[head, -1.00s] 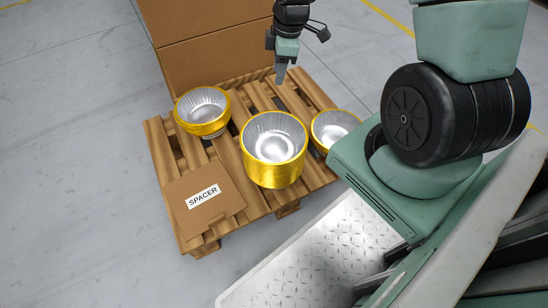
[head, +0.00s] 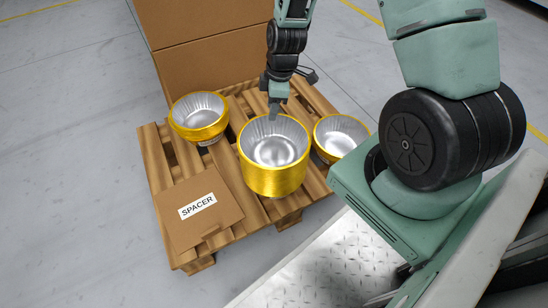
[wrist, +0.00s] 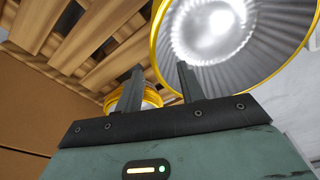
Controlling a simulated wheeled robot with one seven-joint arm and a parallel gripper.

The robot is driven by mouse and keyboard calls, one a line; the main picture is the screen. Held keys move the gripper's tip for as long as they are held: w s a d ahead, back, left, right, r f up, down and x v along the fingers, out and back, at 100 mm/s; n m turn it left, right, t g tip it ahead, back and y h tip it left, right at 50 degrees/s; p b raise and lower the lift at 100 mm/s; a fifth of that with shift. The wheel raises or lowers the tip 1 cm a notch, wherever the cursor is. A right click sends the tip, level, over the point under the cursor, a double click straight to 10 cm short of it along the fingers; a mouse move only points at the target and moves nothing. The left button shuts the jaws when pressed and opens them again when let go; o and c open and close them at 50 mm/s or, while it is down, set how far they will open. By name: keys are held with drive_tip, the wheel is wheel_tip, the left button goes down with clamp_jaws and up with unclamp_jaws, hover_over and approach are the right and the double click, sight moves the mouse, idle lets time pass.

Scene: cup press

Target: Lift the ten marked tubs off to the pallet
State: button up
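Three stacks of silver foil tubs with gold rims stand on the wooden pallet (head: 160,160). The middle stack (head: 272,178) is tallest; the left stack (head: 198,118) and right stack (head: 340,135) are low. My gripper (head: 275,112) is at the far rim of the middle stack, fingers pointing down. In the wrist view my gripper (wrist: 158,88) has its fingers apart with nothing held. One finger overlaps a large tub's rim (wrist: 158,50); I cannot tell whether they touch. Another gold-rimmed tub (wrist: 150,98) shows beyond the fingers.
A flat cardboard piece labelled SPACER (head: 198,210) lies on the pallet's near left. A tall cardboard box (head: 215,65) stands behind the pallet. A metal tread plate (head: 310,265) lies in front, right. Grey floor at left is clear.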

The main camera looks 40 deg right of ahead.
drive_tip(key=f+b, duration=0.2)
drive_tip(key=f, duration=0.2)
drive_tip(key=shift+w+f, duration=0.2)
drive_tip(key=shift+r, duration=0.1)
drive_tip(key=shift+a, duration=0.1)
clamp_jaws()
drive_tip(key=shift+r, duration=0.15)
